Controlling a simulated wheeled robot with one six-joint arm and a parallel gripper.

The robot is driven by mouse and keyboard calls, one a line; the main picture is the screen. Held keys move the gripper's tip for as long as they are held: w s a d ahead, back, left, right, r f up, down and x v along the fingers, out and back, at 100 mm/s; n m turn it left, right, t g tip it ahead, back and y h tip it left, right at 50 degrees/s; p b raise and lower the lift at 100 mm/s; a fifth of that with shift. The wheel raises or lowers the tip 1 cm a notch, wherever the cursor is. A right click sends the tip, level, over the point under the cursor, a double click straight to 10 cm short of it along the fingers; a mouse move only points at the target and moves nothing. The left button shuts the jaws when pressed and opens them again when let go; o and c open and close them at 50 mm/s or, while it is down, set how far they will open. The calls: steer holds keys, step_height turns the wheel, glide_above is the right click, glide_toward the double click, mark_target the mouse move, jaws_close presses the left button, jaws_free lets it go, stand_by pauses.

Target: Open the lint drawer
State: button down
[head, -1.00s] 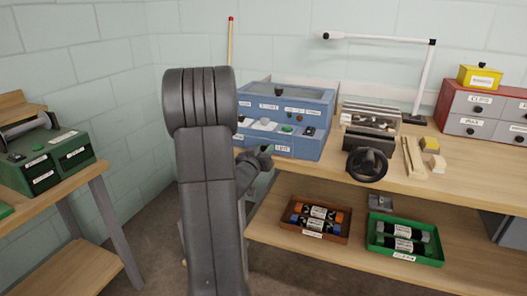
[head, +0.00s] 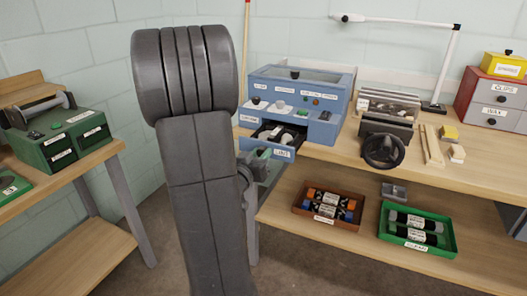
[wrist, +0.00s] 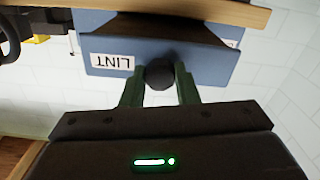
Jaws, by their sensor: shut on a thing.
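The lint drawer (head: 277,151) is at the lower front of the blue machine (head: 335,82) on the workbench. It stands pulled out, and its dark inside shows in the head view. In the wrist view its blue front (wrist: 205,62) carries a LINT label, seen upside down, and a round dark knob (wrist: 160,74). My gripper (wrist: 160,88) is shut on the knob, with a green finger on each side of it. In the head view my arm hides part of the gripper and the drawer's left side.
A black handwheel (head: 383,151) and a slotted holder (head: 390,112) stand right of the machine. An orange-brown tray (head: 300,212) and a green tray (head: 448,250) are on the lower shelf. A green machine (head: 40,150) stands on the left bench.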

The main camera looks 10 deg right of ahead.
steer(key=c, duration=1.1)
jaws_free()
steer(key=v, duration=1.3)
steer(key=shift+s+a+p, duration=0.25)
steer(key=shift+s+p, duration=0.05)
steer(key=shift+p, duration=0.05)
steer(key=x, duration=1.4)
steer(key=shift+b, duration=0.35)
